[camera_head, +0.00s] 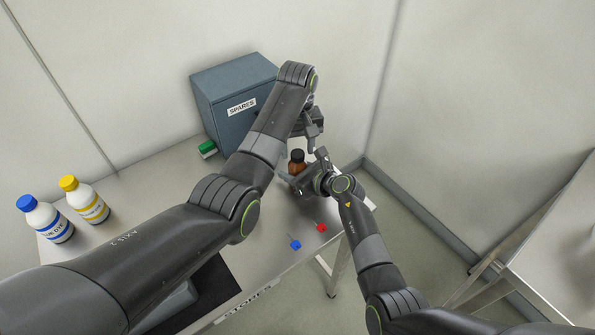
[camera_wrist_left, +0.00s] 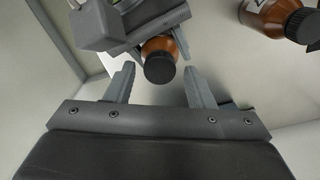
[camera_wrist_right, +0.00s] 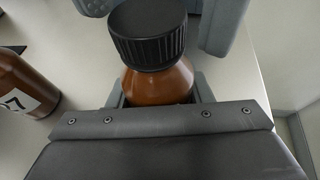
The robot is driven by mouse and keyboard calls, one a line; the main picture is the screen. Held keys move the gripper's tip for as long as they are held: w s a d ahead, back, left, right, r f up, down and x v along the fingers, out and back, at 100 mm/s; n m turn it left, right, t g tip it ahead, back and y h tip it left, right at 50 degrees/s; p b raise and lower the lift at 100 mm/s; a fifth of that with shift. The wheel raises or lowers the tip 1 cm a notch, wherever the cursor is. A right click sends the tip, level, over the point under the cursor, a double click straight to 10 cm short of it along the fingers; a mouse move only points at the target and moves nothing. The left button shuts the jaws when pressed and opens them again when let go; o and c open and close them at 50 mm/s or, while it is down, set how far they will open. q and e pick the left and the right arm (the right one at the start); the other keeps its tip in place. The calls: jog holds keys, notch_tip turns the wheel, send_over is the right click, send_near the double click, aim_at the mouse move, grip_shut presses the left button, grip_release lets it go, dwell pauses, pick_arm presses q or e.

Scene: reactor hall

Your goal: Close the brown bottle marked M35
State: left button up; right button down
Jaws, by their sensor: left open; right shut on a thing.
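A brown bottle (camera_head: 297,167) with a black ribbed cap stands in the jaws of my right gripper (camera_wrist_right: 158,92). The right wrist view shows its body (camera_wrist_right: 160,84) between the fingers and the cap (camera_wrist_right: 148,38) on its top. Its label is hidden, so I cannot read M35. My left gripper (camera_wrist_left: 160,72) is open, with its fingers to either side of the cap (camera_wrist_left: 159,68) in its view; I see no contact. A second brown bottle (camera_wrist_left: 268,12) with a black cap stands apart; its label in the right wrist view (camera_wrist_right: 18,88) ends in 7.
A grey SPARES cabinet (camera_head: 231,92) stands at the back of the table, with a green object (camera_head: 207,148) beside it. Blue-capped (camera_head: 45,220) and yellow-capped (camera_head: 84,200) white bottles stand at left. Small blue (camera_head: 295,244) and red (camera_head: 321,228) items lie near the front edge.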

pick_arm(q)
jog(key=shift+f, duration=0.4)
jog(key=shift+c, duration=0.4)
jog(key=c, duration=0.9)
jog(key=m, duration=0.4)
jog(key=shift+c, duration=0.2)
jog(key=m, duration=0.4)
jog(key=o, duration=1.2)
notch_tip(320, 180, up, 8)
jog(key=shift+f, duration=0.2)
